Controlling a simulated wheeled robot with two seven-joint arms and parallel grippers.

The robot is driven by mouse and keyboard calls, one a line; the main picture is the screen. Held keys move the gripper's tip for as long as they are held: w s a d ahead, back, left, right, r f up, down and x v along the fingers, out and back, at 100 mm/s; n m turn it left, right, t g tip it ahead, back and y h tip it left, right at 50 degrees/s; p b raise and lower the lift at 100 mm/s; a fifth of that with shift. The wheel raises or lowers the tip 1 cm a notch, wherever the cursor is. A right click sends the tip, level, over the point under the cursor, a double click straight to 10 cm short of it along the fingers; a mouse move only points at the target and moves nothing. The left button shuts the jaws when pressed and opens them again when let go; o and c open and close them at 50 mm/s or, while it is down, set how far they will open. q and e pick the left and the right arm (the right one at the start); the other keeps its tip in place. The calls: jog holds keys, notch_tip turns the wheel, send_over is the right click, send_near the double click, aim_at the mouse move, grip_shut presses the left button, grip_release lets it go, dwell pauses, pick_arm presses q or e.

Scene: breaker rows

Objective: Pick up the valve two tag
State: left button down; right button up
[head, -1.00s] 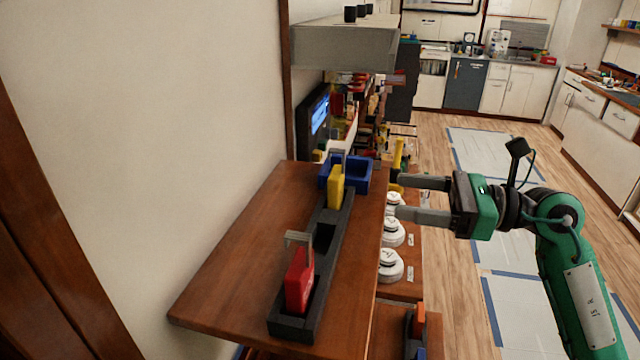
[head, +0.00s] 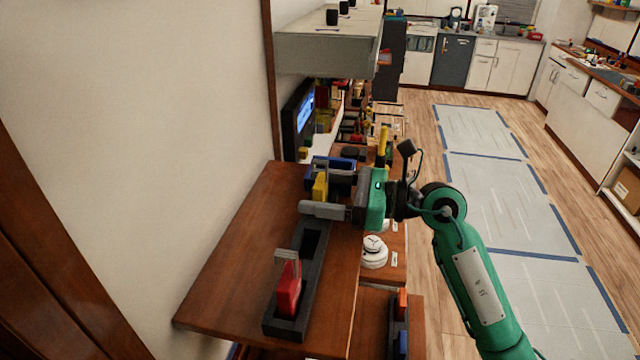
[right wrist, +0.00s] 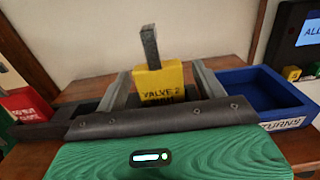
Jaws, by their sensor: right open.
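The yellow valve two tag (head: 320,187) stands upright at the far end of a dark slotted rack (head: 272,329) on the wooden shelf. In the right wrist view the yellow tag (right wrist: 160,84) reads "VALVE 2" and has a grey upright piece above it. My right gripper (head: 316,194) is open, with one finger on each side of the tag. In the right wrist view the fingers of the right gripper (right wrist: 161,76) flank the tag, with gaps showing. The near finger hides the tag's lower part in the head view. My left gripper is out of view.
A red tag (head: 289,292) stands in the rack's near end. A blue tray (right wrist: 257,91), its label partly hidden, sits just beyond the yellow tag. The wall is on the left. White round objects (head: 374,252) sit on a lower shelf at the right.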

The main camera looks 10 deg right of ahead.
jog(key=shift+w+a, duration=0.1)
jog(key=shift+a, duration=0.1)
jog(key=c, duration=1.1)
jog(key=shift+o, duration=0.2)
jog(key=shift+r, duration=0.1)
